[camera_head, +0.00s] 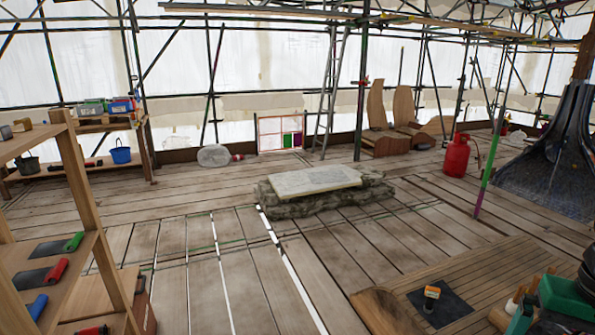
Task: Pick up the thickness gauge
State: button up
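I cannot make out the thickness gauge for sure. A small orange-and-white object (432,292) stands on a dark square sheet (452,311) on the wooden slatted surface at the lower right; it is too small to tell whether it is the gauge. My gripper is not in view.
A wooden shelf unit (80,180) with coloured-handled tools stands close at the left. A stone slab (315,180) on a low rubble base sits mid-floor. A red gas cylinder (457,155) and scaffold poles stand beyond. Plank floor (190,270) is open between shelf and slab.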

aim_at(433, 293)
jog(key=u, duration=0.1)
jog(key=i, duration=1.7)
jog(key=z, duration=0.45)
